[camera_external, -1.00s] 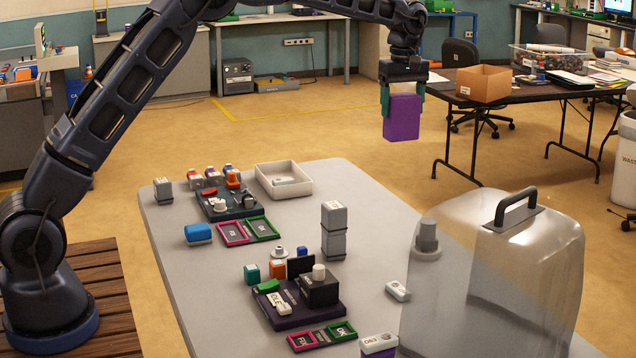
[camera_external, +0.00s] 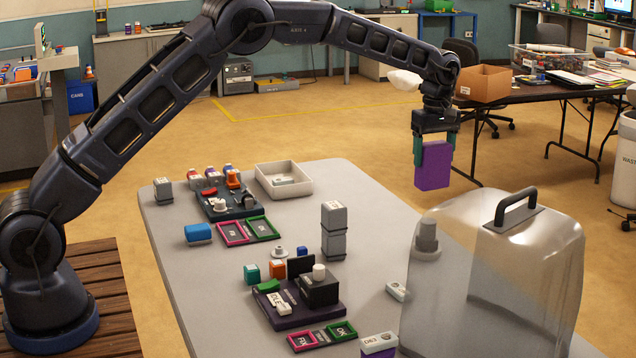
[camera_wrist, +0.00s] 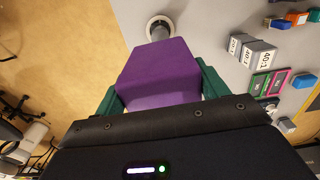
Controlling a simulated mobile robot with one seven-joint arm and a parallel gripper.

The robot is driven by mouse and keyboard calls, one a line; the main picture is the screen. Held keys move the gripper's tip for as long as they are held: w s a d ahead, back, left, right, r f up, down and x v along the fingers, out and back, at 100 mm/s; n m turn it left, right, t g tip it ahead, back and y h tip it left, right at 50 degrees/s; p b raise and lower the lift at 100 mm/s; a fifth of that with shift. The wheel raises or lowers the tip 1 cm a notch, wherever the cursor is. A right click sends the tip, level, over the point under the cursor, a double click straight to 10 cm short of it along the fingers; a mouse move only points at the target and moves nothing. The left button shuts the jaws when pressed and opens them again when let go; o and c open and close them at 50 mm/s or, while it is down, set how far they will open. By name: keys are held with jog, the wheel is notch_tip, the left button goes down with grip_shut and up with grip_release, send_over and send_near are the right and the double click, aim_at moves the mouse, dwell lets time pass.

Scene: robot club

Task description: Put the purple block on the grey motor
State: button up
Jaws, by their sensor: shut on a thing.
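My gripper (camera_external: 434,150) has green fingers shut on the purple block (camera_external: 433,167), held upright in the air above and beyond the table's far right side. In the wrist view the purple block (camera_wrist: 160,75) fills the space between the fingers. The grey motor looks to be the grey cylinder on a round flange (camera_external: 427,238), standing on the table by the clear cover's left side. It lies below the block in the external view. In the wrist view the round flange (camera_wrist: 159,24) shows just past the block's far edge, partly hidden by it.
A large clear cover with a black handle (camera_external: 518,207) stands at the table's right, close to the motor. A stack of grey blocks (camera_external: 334,230) stands mid-table. Kits with small parts and a white tray (camera_external: 262,182) lie left. Bare table (camera_external: 375,210) lies between stack and motor.

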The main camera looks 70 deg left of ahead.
aim_at(431, 187)
jog(key=shift+f, duration=4.35)
jog(key=shift+f, duration=0.15)
jog(key=o, duration=1)
jog(key=shift+o, duration=0.2)
